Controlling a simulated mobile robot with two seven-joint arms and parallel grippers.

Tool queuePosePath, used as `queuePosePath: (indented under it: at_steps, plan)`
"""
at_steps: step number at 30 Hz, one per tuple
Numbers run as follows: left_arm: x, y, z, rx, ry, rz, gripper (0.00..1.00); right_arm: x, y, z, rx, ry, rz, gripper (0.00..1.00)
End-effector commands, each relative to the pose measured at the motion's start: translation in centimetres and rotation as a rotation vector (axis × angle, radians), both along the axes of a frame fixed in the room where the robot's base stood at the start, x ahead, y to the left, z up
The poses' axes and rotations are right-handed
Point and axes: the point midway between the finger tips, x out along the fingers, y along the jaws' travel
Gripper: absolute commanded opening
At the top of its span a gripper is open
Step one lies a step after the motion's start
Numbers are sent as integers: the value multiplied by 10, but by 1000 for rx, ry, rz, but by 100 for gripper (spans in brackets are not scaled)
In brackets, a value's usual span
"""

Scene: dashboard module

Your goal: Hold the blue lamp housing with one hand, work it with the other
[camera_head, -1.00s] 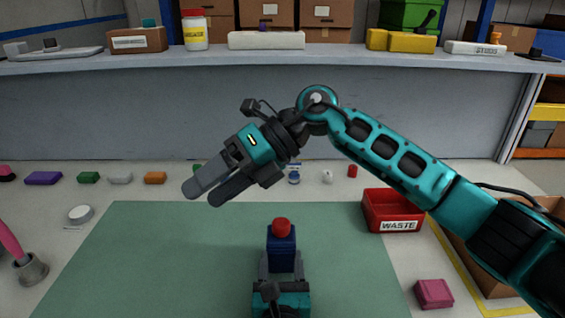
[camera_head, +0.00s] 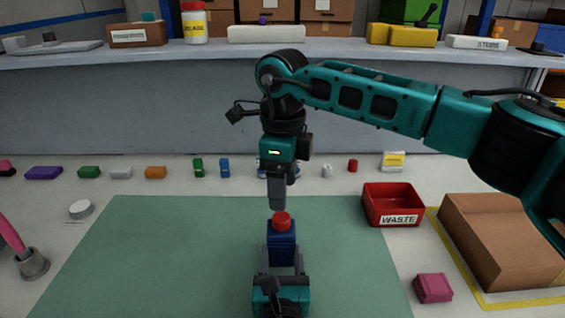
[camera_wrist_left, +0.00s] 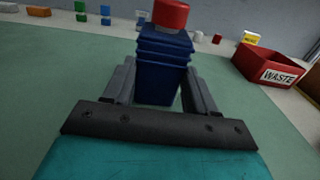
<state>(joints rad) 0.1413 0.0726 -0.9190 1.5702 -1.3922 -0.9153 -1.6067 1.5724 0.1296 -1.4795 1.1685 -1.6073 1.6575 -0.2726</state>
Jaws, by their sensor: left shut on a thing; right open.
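The blue lamp housing (camera_head: 282,244) stands upright over the green mat (camera_head: 160,255), with a red cap (camera_head: 281,219) on its top. My left gripper (camera_head: 282,268) is shut on the housing from the near side. In the left wrist view the fingers (camera_wrist_left: 158,90) flank the blue housing (camera_wrist_left: 163,62), and the red cap (camera_wrist_left: 171,14) sits above it, cut by the frame edge. My right gripper (camera_head: 276,205) points straight down just above the red cap, apart from it or barely at it; I cannot tell which. Its fingers overlap in this view.
A red WASTE bin (camera_head: 392,205) stands right of the mat, beside a cardboard box (camera_head: 505,240). A pink block (camera_head: 433,288) lies near the mat's right edge. Several small coloured parts line the back, below a raised shelf (camera_head: 130,65). The mat's left part is clear.

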Motion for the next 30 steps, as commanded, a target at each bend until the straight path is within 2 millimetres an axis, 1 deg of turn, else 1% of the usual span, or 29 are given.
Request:
queuePosePath:
  at_steps: [1, 6, 9, 12, 16, 24, 30]
  plan:
    - [0, 0, 0, 0, 0, 0, 8, -1, 0, -12, 0, 5, 1, 67]
    - [0, 0, 0, 0, 0, -1, 8, -1, 0, -41, 2, 4, 1, 67]
    - [0, 0, 0, 0, 0, -1, 8, -1, 0, -54, 2, 3, 0, 67]
    - [0, 0, 0, 0, 0, -1, 8, -1, 0, -63, 1, 2, 0, 67]
    - [0, 0, 0, 0, 0, -1, 8, -1, 0, -68, 2, 1, 0, 67]
    - [0, 0, 0, 0, 0, -1, 8, -1, 1, -68, 2, 1, 0, 66]
    - [0, 0, 0, 0, 0, -1, 8, -1, 1, -68, 2, 1, 0, 47]
